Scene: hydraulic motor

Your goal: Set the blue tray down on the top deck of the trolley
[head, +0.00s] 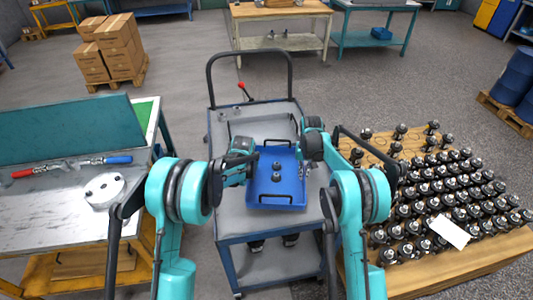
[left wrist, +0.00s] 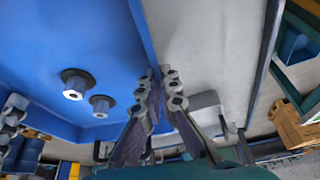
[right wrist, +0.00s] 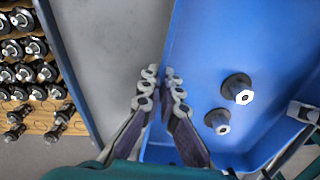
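The blue tray (head: 277,196) is level over the top deck of the trolley (head: 231,212). I cannot tell whether its bottom touches the deck. Two dark motor parts with pale hex tops stand in the tray; they also show in the left wrist view (left wrist: 76,84) and the right wrist view (right wrist: 237,89). My left gripper (head: 251,163) is shut on the tray's left wall, with a finger on each side in the left wrist view (left wrist: 162,80). My right gripper (head: 302,158) is shut on the right wall, as the right wrist view (right wrist: 163,82) shows.
The trolley's push handle (head: 250,53) rises at the far end. A workbench (head: 45,215) with red and blue tools and a round metal part stands at left. A wooden table (head: 480,255) with many motor parts stands at right.

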